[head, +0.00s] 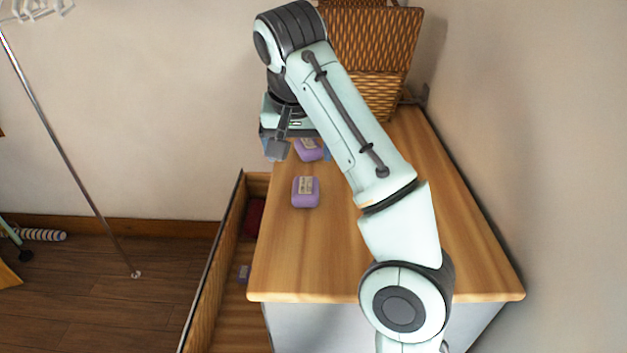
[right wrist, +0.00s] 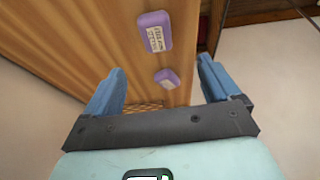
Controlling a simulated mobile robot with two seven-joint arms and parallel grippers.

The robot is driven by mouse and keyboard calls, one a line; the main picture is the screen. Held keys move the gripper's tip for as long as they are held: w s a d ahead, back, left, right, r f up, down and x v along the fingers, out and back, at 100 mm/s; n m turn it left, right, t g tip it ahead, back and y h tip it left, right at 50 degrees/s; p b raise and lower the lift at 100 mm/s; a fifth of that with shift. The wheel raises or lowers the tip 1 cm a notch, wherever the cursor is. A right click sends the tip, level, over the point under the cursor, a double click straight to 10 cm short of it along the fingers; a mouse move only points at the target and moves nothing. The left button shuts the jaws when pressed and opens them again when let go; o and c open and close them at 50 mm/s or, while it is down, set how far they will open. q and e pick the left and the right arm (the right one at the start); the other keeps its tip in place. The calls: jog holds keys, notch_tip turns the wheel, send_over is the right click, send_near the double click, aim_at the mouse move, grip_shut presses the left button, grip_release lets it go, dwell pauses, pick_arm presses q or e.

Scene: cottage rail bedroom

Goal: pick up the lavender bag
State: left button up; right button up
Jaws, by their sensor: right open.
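Two lavender bags with pale labels lie on the wooden dresser top. The nearer bag (head: 306,192) is in the open; it also shows in the right wrist view (right wrist: 155,32), beyond the fingertips. The farther bag (head: 308,150) is partly hidden by my right arm and gripper; in the right wrist view it (right wrist: 167,79) appears between the fingers, apart from both. My right gripper (head: 298,148) is open and empty, above the dresser near the farther bag. My left gripper is out of view.
A wicker basket (head: 375,45) stands at the dresser's back. The open drawer (head: 215,265) also holds a dark red thing (head: 254,217). The wall is close on the right. A metal stand (head: 75,165) is at the left. The dresser top's front left is clear.

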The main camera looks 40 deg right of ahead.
send_over(306, 186)
jog(key=s+a, duration=0.1)
jog(key=a, duration=0.1)
notch_tip(306, 186, down, 7)
jog(key=shift+s+d+f, duration=0.1)
jog(key=shift+s+b+x, duration=0.15)
jog(key=shift+b+x, duration=0.2)
jog(key=shift+x, duration=1)
jog(key=shift+s+b+x, duration=0.2)
jog(key=shift+b+x, duration=0.1)
jog(key=shift+x, duration=1.1)
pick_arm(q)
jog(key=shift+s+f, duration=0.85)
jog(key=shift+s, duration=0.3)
pick_arm(e)
jog(key=shift+d, duration=0.15)
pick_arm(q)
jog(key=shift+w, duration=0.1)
pick_arm(e)
jog(key=shift+w, duration=0.15)
jog(key=c, duration=1)
jog(key=shift+c, duration=0.2)
